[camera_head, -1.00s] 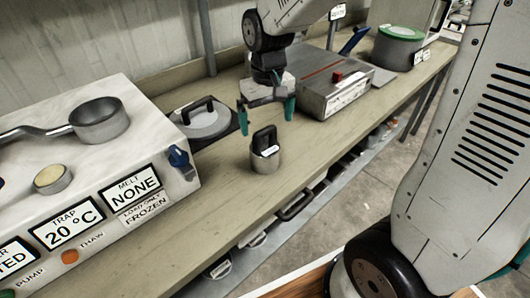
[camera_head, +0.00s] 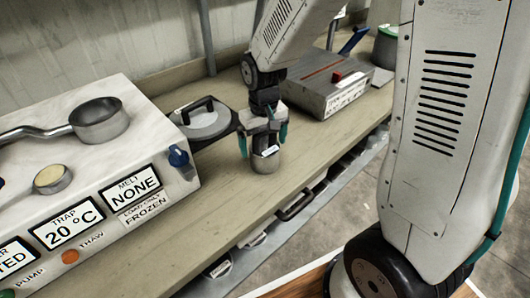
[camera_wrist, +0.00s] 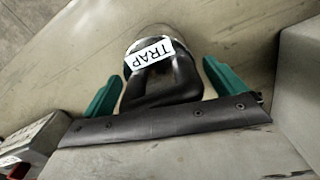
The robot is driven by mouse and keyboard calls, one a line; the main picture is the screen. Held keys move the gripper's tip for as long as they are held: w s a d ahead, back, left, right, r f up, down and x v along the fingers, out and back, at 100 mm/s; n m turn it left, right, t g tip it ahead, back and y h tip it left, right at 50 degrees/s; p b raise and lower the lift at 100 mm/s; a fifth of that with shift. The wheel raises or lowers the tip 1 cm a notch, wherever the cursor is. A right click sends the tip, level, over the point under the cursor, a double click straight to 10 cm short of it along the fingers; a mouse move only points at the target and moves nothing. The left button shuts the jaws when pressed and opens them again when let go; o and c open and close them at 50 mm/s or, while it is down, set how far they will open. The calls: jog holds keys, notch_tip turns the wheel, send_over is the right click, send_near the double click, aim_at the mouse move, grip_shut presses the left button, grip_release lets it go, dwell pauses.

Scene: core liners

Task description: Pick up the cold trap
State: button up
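The cold trap (camera_head: 265,162) is a small grey metal cylinder with a black loop handle, standing upright on the bench. In the wrist view its white label reads TRAP (camera_wrist: 151,53). My gripper (camera_head: 263,144) is directly above and around the handle, pointing down. In the wrist view, its green fingers (camera_wrist: 165,88) stand apart on either side of the black handle, with gaps visible between each finger and the handle. The gripper is open. In the head view the handle is mostly hidden by the gripper.
A white machine (camera_head: 120,165) with a pan and TRAP 20 °C and MELT NONE displays stands at left. A round lidded disc (camera_head: 203,122) lies behind the trap. A grey box with a red button (camera_head: 325,85) is at the back right. The bench's front edge is close to the trap.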

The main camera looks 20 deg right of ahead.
jog(key=c, duration=1.1)
jog(key=shift+c, duration=0.2)
jog(key=shift+r, duration=0.1)
